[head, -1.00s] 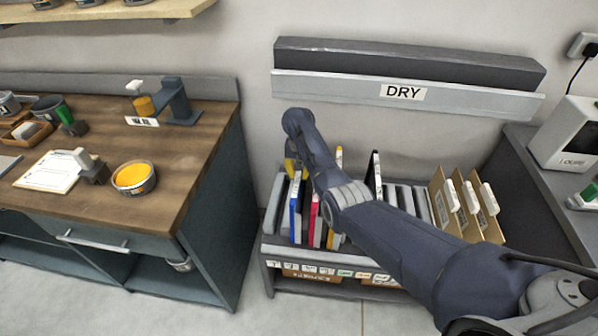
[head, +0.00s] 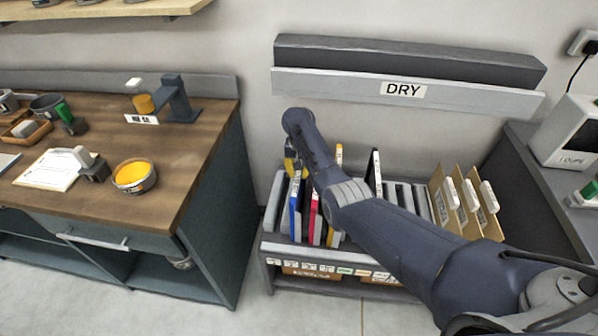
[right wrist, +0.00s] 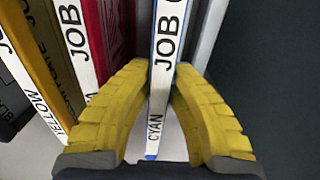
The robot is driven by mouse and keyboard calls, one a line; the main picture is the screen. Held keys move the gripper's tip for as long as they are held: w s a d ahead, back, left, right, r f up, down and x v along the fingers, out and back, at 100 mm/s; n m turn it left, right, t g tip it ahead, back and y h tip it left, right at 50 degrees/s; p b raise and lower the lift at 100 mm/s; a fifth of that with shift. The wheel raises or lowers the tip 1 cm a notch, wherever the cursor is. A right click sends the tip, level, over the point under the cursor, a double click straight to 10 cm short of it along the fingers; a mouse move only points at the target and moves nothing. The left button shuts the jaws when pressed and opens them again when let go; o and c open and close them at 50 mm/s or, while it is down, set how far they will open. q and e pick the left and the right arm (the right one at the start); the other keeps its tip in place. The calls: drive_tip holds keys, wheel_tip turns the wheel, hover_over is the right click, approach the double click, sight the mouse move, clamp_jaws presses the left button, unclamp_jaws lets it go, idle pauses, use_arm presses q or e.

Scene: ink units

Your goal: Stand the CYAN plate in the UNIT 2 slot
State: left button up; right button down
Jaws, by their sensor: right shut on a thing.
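The cyan plate (right wrist: 156,120) has a white edge lettered "JOB" and "CYAN" in the right wrist view, with thin blue borders. The yellow fingers of my right gripper (right wrist: 162,75) are shut on it, one on each side. In the head view the cyan plate (head: 295,215) looks blue and stands upright at the left end of the rack (head: 300,253), with my right gripper (head: 291,166) at its top. I cannot tell whether its lower edge is fully seated. The slot labels on the rack front are too small to read. My left gripper is not in view.
A magenta plate (head: 314,222) and a yellow-edged plate (right wrist: 35,85) stand close beside the cyan one. A black plate (head: 374,172) stands further right, then grey dividers and brown folders (head: 462,212). The wooden bench (head: 180,175) is at left, a DRY ledge (head: 450,97) above.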

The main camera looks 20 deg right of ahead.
drive_tip(key=c, duration=1.3)
unclamp_jaws()
wheel_tip(320, 180, up, 12)
drive_tip(key=shift+r, duration=2.5)
